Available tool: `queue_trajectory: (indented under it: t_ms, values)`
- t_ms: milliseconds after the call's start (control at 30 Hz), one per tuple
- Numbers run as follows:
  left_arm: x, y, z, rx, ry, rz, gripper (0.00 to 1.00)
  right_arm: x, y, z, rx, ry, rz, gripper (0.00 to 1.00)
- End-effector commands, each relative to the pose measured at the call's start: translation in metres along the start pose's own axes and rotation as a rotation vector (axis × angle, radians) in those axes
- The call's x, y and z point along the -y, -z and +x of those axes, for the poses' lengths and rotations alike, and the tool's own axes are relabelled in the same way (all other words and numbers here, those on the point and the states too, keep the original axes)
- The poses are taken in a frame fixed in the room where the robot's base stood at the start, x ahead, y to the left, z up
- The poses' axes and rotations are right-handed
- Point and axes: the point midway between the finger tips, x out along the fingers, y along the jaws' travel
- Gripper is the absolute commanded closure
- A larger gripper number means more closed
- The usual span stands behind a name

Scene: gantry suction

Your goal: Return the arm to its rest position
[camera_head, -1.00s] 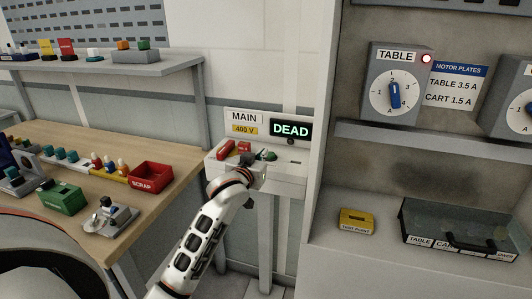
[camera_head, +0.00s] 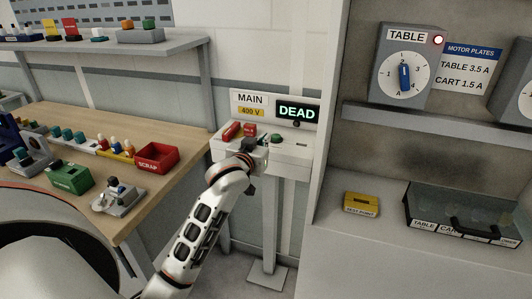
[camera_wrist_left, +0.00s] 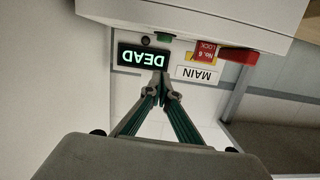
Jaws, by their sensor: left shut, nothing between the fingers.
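My left arm reaches up from the bottom middle of the head view. My left gripper (camera_head: 262,150) is at the front of the white main switch box (camera_head: 290,165), partly hidden by my own wrist. In the left wrist view my left gripper (camera_wrist_left: 160,88) has its fingertips together with nothing between them. Beyond them are the lit DEAD display (camera_wrist_left: 143,57) and the MAIN label (camera_wrist_left: 197,74), both upside down. I cannot tell in the head view whether the fingers touch the box. My right gripper is in neither view.
A red handle with a lock tag (camera_wrist_left: 207,50) and a green button (camera_head: 276,138) sit on the box. A wooden bench (camera_head: 130,196) with a red SCRAP bin (camera_head: 157,157) stands left. At right are a dial panel (camera_head: 407,65), a yellow box (camera_head: 362,204) and a clear-lidded case (camera_head: 458,237).

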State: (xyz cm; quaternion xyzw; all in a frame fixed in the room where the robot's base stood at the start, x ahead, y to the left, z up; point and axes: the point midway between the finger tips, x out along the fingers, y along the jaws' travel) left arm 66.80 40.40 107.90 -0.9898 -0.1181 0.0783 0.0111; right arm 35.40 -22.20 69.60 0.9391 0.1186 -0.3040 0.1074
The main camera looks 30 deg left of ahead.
Motion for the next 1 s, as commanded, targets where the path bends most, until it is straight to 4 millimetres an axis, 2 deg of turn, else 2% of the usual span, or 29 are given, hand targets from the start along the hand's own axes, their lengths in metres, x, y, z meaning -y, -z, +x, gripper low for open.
queue_trajectory:
  t_ms: [333,367,467,567,700,767,800,867,1000]
  values:
    - [-0.001,-0.004,0.000,0.004,-0.003,0.003,1.00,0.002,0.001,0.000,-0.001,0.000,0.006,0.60]
    - [-0.002,-0.008,-0.001,0.009,-0.006,0.007,1.00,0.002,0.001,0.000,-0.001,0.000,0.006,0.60]
    - [-0.012,-0.037,-0.006,0.039,-0.030,0.033,1.00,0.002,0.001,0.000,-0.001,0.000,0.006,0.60]
    - [-0.028,-0.090,-0.019,0.092,-0.075,0.078,1.00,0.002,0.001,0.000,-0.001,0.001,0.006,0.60]
    - [-0.055,-0.177,-0.054,0.175,-0.158,0.147,1.00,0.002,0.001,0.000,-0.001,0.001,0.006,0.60]
    - [-0.065,-0.213,-0.073,0.209,-0.194,0.173,1.00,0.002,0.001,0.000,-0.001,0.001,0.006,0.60]
    - [-0.071,-0.237,-0.088,0.232,-0.218,0.187,1.00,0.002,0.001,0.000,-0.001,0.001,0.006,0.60]
    - [-0.080,-0.270,-0.111,0.265,-0.254,0.209,1.00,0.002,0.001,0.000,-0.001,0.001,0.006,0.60]
    - [-0.099,-0.341,-0.173,0.337,-0.335,0.247,1.00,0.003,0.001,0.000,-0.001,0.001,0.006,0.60]
